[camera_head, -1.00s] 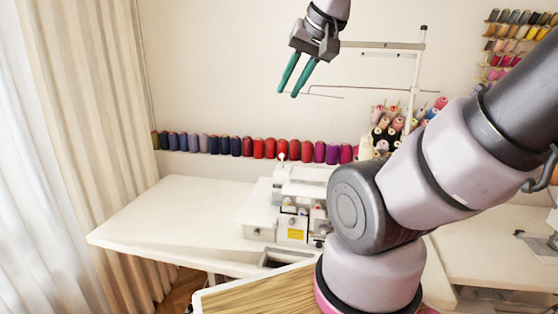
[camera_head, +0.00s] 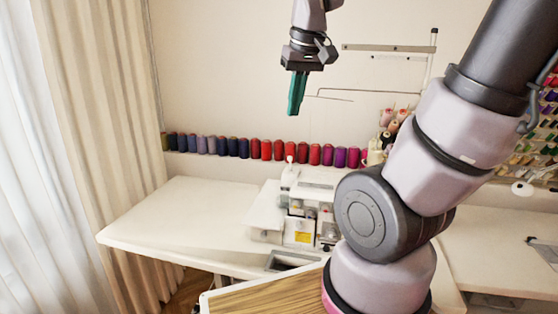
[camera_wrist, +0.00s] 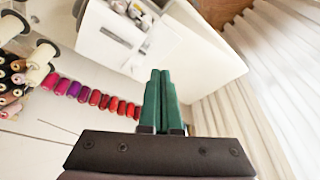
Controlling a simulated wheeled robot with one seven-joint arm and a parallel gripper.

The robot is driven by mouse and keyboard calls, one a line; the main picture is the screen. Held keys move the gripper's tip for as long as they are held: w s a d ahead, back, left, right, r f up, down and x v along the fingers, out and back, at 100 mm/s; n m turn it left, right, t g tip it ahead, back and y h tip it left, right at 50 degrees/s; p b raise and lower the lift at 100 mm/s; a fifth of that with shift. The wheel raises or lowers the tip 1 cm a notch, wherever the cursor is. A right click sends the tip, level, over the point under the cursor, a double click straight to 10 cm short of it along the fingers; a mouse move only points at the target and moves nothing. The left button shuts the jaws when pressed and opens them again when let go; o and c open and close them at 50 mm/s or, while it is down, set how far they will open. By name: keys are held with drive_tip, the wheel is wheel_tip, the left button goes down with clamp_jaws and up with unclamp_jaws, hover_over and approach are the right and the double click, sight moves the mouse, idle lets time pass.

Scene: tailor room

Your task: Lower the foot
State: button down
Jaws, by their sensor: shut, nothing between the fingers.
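A white sewing machine (camera_head: 300,215) stands on the white table (camera_head: 165,220), partly hidden on its right by my arm. The foot itself is too small to make out. My gripper (camera_head: 296,108) hangs in the air above and behind the machine, green fingers pointing down, shut and empty. It touches nothing. In the wrist view, my gripper (camera_wrist: 161,75) shows its green fingers close together. The machine (camera_wrist: 125,25) lies beyond them at the top, partly cut off by the frame edge.
A row of thread spools (camera_head: 265,149) lines the wall behind the table. A metal thread stand (camera_head: 430,70) with thin rods rises right of my gripper. Curtains (camera_head: 95,120) hang at left. The table's left part is clear.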

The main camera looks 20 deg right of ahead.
drive_tip(key=w+a+f+n+h, duration=0.4)
drive_tip(key=w+f+n+h, duration=0.2)
drive_tip(key=w+f+n, duration=0.2)
drive_tip(key=w+a+f+n+h, duration=0.5)
drive_tip(key=w+f+n+h, duration=0.1)
drive_tip(key=w+f+n, duration=0.2)
drive_tip(key=shift+w+a+f+n, duration=0.2)
drive_tip(key=shift+w+f+n, duration=0.1)
drive_tip(key=shift+w+f, duration=0.3)
drive_tip(key=shift+f, duration=0.1)
drive_tip(key=w+d+f, duration=0.2)
drive_tip(key=d+f, duration=0.1)
drive_tip(key=d, duration=0.9)
drive_tip(key=shift+d+f, duration=0.2)
drive_tip(key=shift+f, duration=0.15)
drive_tip(key=shift+w, duration=0.1)
